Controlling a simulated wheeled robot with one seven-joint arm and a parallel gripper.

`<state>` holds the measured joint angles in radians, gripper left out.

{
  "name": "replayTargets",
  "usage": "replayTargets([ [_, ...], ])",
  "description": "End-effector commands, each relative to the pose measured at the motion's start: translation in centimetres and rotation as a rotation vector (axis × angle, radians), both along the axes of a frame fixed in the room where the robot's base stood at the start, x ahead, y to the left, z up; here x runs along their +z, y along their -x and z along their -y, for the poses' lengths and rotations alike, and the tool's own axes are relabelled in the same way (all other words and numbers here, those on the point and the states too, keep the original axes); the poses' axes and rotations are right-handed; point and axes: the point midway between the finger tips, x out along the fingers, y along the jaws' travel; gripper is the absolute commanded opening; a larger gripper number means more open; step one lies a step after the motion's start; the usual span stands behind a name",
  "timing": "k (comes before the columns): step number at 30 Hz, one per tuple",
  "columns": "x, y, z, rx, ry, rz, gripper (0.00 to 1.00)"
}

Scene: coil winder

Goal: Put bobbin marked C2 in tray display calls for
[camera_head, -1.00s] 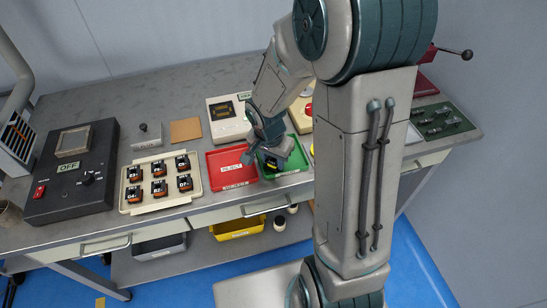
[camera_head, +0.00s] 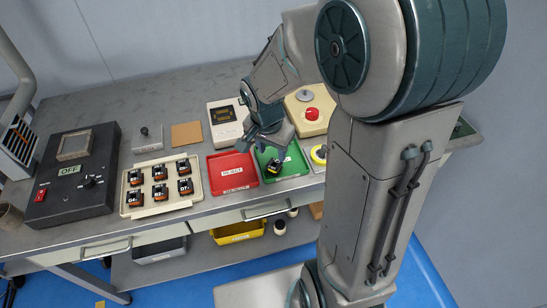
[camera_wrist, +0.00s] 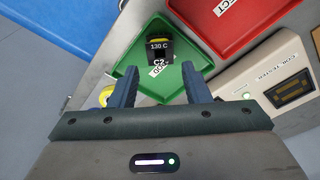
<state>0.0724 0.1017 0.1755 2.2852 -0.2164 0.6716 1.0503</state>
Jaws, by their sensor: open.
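My gripper (camera_wrist: 160,88) is open and empty, above the tray and apart from the bobbin. In the head view my gripper (camera_head: 268,142) is over the tray's back edge. The coil tester (camera_head: 224,121) has a small display (camera_wrist: 291,90), whose reading I cannot make out.
The red reject tray (camera_head: 231,172) is empty, left of the green one. A cream rack (camera_head: 140,205) holds several bobbins further left. A dark box marked OFF (camera_head: 72,178) stands at far left. A cream box with a red button (camera_head: 311,113) is behind the green tray.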

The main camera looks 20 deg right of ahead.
Motion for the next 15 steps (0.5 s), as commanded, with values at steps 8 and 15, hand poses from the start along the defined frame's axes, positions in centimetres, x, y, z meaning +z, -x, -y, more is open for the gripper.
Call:
replayTargets([
  [8,4.4,0.4,-0.5,-0.002,-0.001,0.002,0.43],
  [15,6.3,2.0,-0.3,0.077,0.005,0.01,0.43],
])
